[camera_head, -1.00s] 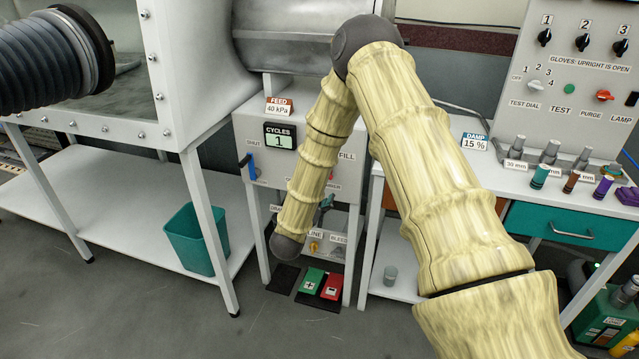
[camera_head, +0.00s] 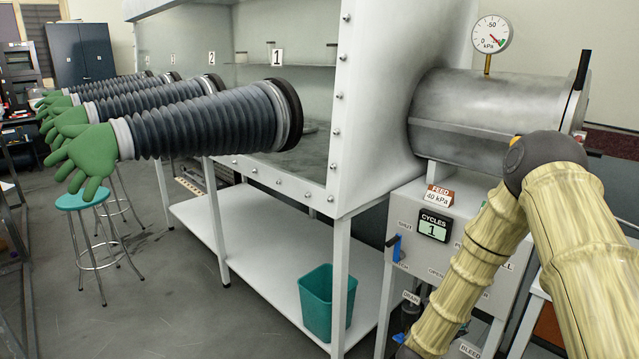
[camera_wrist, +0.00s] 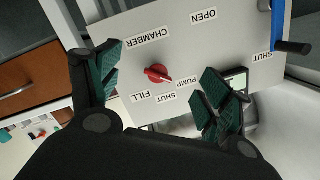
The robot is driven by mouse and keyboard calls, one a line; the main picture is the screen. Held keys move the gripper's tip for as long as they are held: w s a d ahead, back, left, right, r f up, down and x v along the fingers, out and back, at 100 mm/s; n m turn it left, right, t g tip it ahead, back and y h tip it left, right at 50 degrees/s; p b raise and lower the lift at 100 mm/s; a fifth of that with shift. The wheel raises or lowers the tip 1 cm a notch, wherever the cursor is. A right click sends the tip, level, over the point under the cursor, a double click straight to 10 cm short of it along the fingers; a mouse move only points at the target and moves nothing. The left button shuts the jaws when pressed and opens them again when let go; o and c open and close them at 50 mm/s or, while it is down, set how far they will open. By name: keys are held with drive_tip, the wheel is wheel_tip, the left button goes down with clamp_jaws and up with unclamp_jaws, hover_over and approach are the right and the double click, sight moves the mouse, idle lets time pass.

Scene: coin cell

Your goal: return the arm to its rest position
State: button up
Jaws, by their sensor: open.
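My arm (camera_head: 585,255) is wood-patterned with dark joints. It stands at the right of the head view, bent at a dark elbow, with the forearm running down and left in front of the valve panel. My gripper is below the frame there. In the wrist view my gripper (camera_wrist: 163,88) is open and empty, its green ridged pads far apart. Between and beyond them is the grey panel (camera_wrist: 215,40), with a red knob (camera_wrist: 158,74) among FILL, CHAMBER, PUMP and SHUT labels. I cannot tell how far the pads are from the panel.
A glovebox with several black sleeves (camera_head: 200,122) and green gloves fills the left and middle. A metal cylinder (camera_head: 465,105) with a gauge (camera_head: 490,33) is behind my arm. A teal bin (camera_head: 325,303) and stools (camera_head: 85,200) stand low. A blue lever (camera_wrist: 278,22) is at the panel's edge.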

drive_tip(key=s+a+f+n+g+y+p, duration=0.25)
drive_tip(key=s+a+f+n+y, duration=0.3)
drive_tip(key=s+f, duration=0.4)
drive_tip(key=s+a+f+n+g+y+p, duration=0.1)
drive_tip(key=s+a+f+n+g+y, duration=0.25)
drive_tip(key=s+a+f, duration=0.55)
drive_tip(key=s+a+n+g+y+p, duration=0.2)
drive_tip(key=s+n+g, duration=0.4)
drive_tip(key=s, duration=1.9)
drive_tip(key=shift+s+a+f+y, duration=0.2)
drive_tip(key=shift+a+f+y, duration=0.1)
drive_tip(key=shift+f, duration=0.15)
